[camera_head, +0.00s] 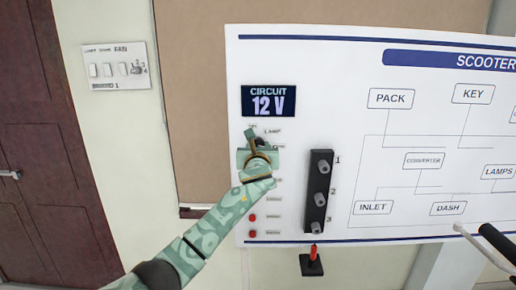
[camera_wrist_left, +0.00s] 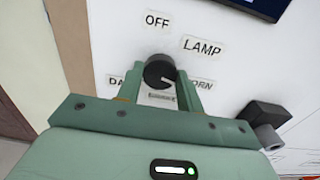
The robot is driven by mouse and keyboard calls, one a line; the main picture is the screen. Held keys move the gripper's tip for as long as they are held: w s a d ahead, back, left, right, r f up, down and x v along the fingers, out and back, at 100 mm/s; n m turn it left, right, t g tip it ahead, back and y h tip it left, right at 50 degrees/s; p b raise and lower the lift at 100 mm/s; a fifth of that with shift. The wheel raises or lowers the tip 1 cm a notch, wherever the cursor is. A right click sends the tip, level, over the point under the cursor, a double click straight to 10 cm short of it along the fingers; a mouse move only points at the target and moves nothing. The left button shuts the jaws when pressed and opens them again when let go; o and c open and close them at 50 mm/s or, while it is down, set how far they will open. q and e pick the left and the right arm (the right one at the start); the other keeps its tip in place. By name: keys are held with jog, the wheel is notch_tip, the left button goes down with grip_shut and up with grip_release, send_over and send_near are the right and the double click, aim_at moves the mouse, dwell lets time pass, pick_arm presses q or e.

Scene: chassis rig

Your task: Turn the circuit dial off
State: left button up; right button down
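The circuit dial (camera_wrist_left: 158,70) is a round black knob on the white panel, with labels OFF, LAMP, HORN and a partly hidden one starting DA around it. Its white mark points to the lower right, toward HORN. My left gripper (camera_wrist_left: 160,82) has one finger on each side of the knob, close against it, and looks shut on it. In the head view my left gripper (camera_head: 257,146) covers most of the dial. The circuit display (camera_head: 269,101) above reads 12 V. My right gripper is not in view.
A black strip with several grey knobs (camera_head: 319,192) stands right of the dial; one black block (camera_wrist_left: 265,118) shows in the wrist view. Red buttons (camera_head: 253,217) sit below. A fan switch plate (camera_head: 116,66) is on the left wall. A black handlebar-like grip (camera_head: 497,241) is at lower right.

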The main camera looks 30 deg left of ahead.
pick_arm(q)
jog(key=shift+n, duration=0.3)
jog(key=shift+r+n+p, duration=0.1)
jog(key=shift+n+p, duration=0.45)
jog(key=shift+n, duration=0.05)
jog(key=shift+n+p, duration=0.5)
jog(key=shift+n, duration=0.7)
jog(key=n, duration=1.3)
jog(key=n+b, duration=0.1)
jog(key=n, duration=0.2)
jog(key=shift+f+n, duration=0.2)
jog(key=shift+n, duration=0.1)
jog(key=o, duration=1)
